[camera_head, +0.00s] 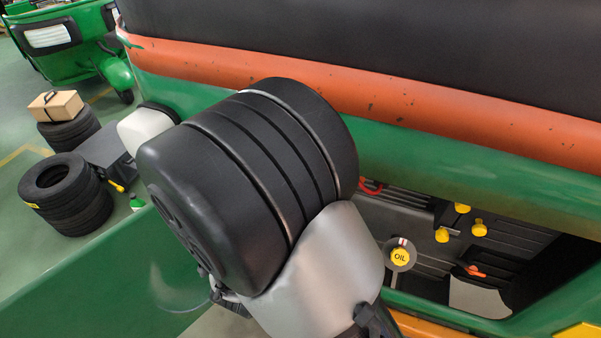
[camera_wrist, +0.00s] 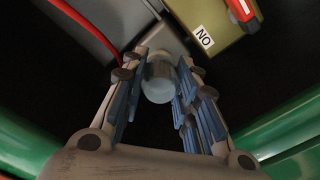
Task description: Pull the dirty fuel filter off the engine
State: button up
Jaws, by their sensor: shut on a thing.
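In the wrist view my gripper (camera_wrist: 160,72) has its blue-padded fingers on both sides of a small, pale, rounded cylinder (camera_wrist: 158,90), which looks like the fuel filter. The fingers are closed on it, and its round end faces the camera. A grey part lies just behind it, and I cannot tell whether the two are still joined. In the head view the engine bay (camera_head: 440,235) of the green vehicle is open at the right. My own arm hides the gripper and the filter there.
A yellow OIL cap (camera_head: 400,257) and several other yellow caps sit in the bay. In the wrist view a red hose (camera_wrist: 88,28) and an olive box (camera_wrist: 215,25) with a label are close by.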

jog(key=shift+s+a, duration=0.1)
jog(key=shift+s, duration=0.1)
jog(key=shift+v, duration=2.5)
